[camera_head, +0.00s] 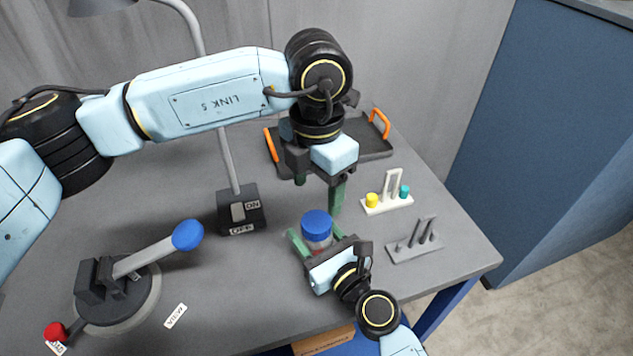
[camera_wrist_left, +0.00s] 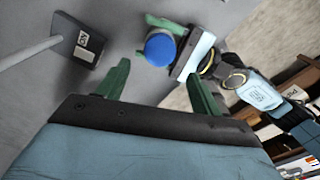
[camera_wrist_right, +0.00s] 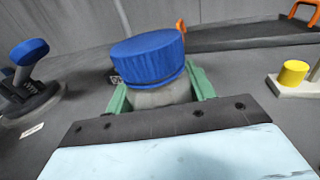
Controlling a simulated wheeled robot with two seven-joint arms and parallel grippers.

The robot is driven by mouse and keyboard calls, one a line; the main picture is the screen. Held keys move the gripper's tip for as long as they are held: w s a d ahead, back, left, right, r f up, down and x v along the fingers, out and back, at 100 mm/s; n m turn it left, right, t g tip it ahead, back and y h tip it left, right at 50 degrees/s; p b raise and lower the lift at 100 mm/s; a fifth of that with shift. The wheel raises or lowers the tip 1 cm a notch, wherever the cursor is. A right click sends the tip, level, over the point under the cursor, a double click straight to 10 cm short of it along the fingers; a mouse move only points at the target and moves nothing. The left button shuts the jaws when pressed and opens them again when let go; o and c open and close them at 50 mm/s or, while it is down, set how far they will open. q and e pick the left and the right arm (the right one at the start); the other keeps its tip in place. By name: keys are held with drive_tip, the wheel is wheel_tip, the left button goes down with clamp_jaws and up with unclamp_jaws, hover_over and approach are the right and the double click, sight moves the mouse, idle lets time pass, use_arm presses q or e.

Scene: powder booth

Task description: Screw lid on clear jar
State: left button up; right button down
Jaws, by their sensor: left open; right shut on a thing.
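The blue lid (camera_head: 316,221) sits on top of the clear jar (camera_head: 318,243), which stands upright with pale content low in the frame. The lid also shows in the left wrist view (camera_wrist_left: 160,49) and the right wrist view (camera_wrist_right: 148,57). How tightly it sits cannot be told. My right gripper (camera_head: 315,236) is shut on the jar body, its green fingers on either side below the lid. My left gripper (camera_head: 318,193) is open and empty, pointing down, above and behind the jar. In the left wrist view the lid lies beyond its fingertips (camera_wrist_left: 158,70), apart from them.
A switch box (camera_head: 242,210) with a lamp pole stands left of the jar. A lever with a blue knob (camera_head: 187,236) is further left. A dark tray (camera_head: 362,142) with orange handles lies behind. Two small peg racks (camera_head: 388,203) (camera_head: 415,246) are on the right.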

sight(316, 221)
use_arm(q)
drive_tip(key=shift+f, duration=4)
drive_tip(key=shift+c, duration=0.5)
drive_tip(key=c, duration=0.9)
drive_tip(key=o, duration=1.1)
drive_tip(key=shift+o, duration=0.2)
wheel_tip(316, 221, up, 12)
use_arm(e)
drive_tip(key=shift+c, duration=2.3)
unclamp_jaws()
